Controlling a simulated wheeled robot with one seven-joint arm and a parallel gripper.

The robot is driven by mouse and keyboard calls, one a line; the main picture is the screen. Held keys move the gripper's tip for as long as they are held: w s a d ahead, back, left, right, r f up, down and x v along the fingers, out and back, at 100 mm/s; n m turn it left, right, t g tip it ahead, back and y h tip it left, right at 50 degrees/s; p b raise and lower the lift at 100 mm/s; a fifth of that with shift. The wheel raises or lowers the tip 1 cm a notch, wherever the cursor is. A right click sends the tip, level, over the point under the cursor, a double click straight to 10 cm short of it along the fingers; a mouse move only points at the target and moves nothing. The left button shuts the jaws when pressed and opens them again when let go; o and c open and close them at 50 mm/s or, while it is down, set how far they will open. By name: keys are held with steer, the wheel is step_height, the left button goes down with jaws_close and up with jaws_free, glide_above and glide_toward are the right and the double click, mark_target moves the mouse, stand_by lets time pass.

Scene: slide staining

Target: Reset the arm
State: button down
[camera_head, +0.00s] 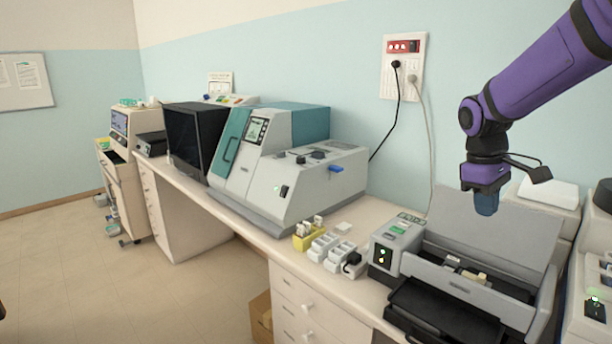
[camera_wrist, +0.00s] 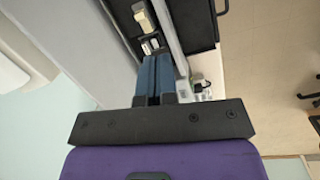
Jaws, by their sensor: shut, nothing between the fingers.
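My purple arm reaches in from the upper right in the head view. My gripper (camera_head: 487,204) points down above the opened grey staining machine (camera_head: 492,292), in front of its raised lid (camera_head: 490,222). In the wrist view my gripper (camera_wrist: 155,58) has its two blue fingers side by side, shut with nothing between them. Below the fingertips is the machine's dark inner slot with small pale and white items (camera_wrist: 150,44). The fingers look apart from these items.
Left of the machine on the bench are white racks (camera_head: 328,247) and a yellow holder (camera_head: 305,237). Farther left stand a large grey and teal instrument (camera_head: 290,165) and a black monitor (camera_head: 190,140). Another white device (camera_head: 595,300) stands close on the right. The floor is open at left.

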steer(key=s+a+r+m+t, duration=0.1)
steer(key=s+r+m+t, duration=0.1)
steer(key=s, duration=0.6)
steer(key=s+a+r+m+t+y, duration=0.1)
steer(key=s+a+r+m+t, duration=0.1)
steer(key=s, duration=0.5)
steer(key=s+a+r+m+t+y, duration=0.1)
steer(key=s+a+r+m+t, duration=0.1)
steer(key=s, duration=0.6)
steer(key=shift+s+a+r, duration=0.25)
steer(key=shift+s, duration=0.1)
